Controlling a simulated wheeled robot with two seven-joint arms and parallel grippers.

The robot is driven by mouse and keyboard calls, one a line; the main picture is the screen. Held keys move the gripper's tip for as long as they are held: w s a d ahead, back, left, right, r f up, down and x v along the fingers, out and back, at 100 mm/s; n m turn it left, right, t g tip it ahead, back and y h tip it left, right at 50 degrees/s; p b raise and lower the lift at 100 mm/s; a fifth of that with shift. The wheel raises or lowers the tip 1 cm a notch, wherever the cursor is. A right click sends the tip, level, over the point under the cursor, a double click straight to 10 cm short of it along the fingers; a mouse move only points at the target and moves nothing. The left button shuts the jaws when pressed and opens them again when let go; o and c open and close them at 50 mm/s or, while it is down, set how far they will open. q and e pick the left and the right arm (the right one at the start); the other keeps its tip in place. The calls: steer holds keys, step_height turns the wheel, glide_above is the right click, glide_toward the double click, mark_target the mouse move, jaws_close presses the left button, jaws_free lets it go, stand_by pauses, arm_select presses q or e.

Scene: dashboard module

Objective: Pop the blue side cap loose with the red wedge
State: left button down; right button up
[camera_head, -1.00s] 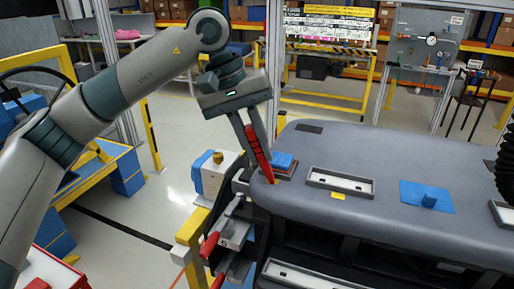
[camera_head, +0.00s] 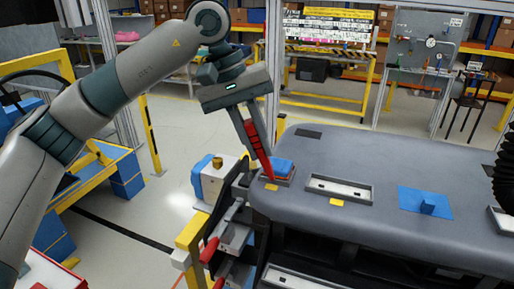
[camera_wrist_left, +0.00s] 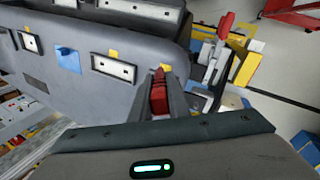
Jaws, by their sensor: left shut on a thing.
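My left gripper (camera_head: 258,146) is shut on the red wedge (camera_head: 257,142) above the near left corner of the dashboard. The wedge slants down to the right, its tip beside the left side of the blue side cap (camera_head: 283,165). I cannot tell whether the tip touches the cap. The cap sits in a small mount on the dashboard module (camera_head: 365,160), with a reddish edge under it. In the left wrist view the red wedge (camera_wrist_left: 158,92) shows between the fingers; the cap is hidden there. My right gripper is not in view.
A white slotted plate (camera_head: 340,188) and a blue piece with a knob (camera_head: 427,202) lie on the dashboard to the right. A fixture with red handles (camera_head: 210,250) stands close at the left. A black ribbed hose (camera_head: 507,168) hangs at the right edge.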

arm_select(q)
steer(key=shift+r+p, duration=0.85)
steer(key=shift+r, duration=1.25)
